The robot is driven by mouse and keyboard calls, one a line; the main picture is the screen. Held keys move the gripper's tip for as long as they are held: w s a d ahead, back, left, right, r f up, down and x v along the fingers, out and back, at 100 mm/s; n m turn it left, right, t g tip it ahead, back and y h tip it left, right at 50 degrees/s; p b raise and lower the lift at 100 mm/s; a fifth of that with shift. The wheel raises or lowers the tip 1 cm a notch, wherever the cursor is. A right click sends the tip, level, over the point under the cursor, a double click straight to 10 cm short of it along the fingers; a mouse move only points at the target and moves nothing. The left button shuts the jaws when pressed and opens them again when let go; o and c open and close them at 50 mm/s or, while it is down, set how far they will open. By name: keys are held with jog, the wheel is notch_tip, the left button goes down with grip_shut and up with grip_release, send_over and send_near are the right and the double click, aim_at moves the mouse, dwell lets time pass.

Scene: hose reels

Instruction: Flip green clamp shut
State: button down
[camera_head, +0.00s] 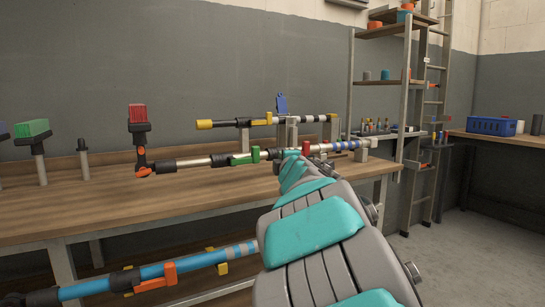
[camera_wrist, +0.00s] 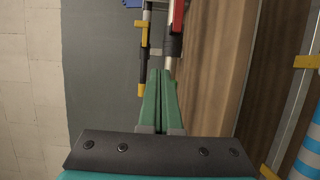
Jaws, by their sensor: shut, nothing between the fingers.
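The green clamp (camera_head: 243,158) sits on the front horizontal pole (camera_head: 195,162) above the workbench, left of my arm in the head view. A short green tab stands at its right end; I cannot tell how far its lever is open. My gripper (camera_wrist: 161,74) shows in the wrist view as two long green fingers, shut with nothing between them. Their tips are by the dark part of a pole. The fingertips cannot be made out in the head view, where my arm reaches towards the pole. I cannot make out the green clamp in the wrist view.
A red clamp (camera_head: 306,147) is on the same pole, near my arm; it also shows in the wrist view (camera_wrist: 178,16). Behind runs a second pole with a yellow clamp (camera_head: 268,118) and a raised blue clamp (camera_head: 281,104). A blue pole (camera_head: 190,266) lies low in front.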

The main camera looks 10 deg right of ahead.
jog(key=s+d, duration=0.3)
jog(key=d, duration=0.3)
jog(key=shift+d, duration=0.25)
jog(key=s+d+f+m+g+h, duration=0.3)
jog(key=s+d+f+m+g, duration=0.1)
jog(key=s+f+m, duration=0.4)
jog(key=s+d+f+m+g+h, duration=0.3)
jog(key=s+d+f+m+g, duration=0.15)
jog(key=s+f, duration=0.6)
jog(key=s+a+f+m+g+y, duration=0.2)
jog(key=s+a+f+g, duration=0.1)
jog(key=s, duration=0.8)
jog(key=s+a+f+m+g+y, duration=0.1)
jog(key=s+a+f+g, duration=0.3)
jog(key=s, duration=0.7)
jog(key=s+a+f+m+g+y, duration=0.2)
jog(key=s+a+f+g, duration=0.2)
jog(key=s+a+f, duration=0.3)
jog(key=s+f, duration=0.1)
jog(key=s, duration=0.3)
jog(key=shift+s+f+m+y, duration=0.2)
jog(key=shift+f+m+y, duration=0.1)
jog(key=shift+f+m, duration=0.05)
jog(key=shift+a, duration=0.1)
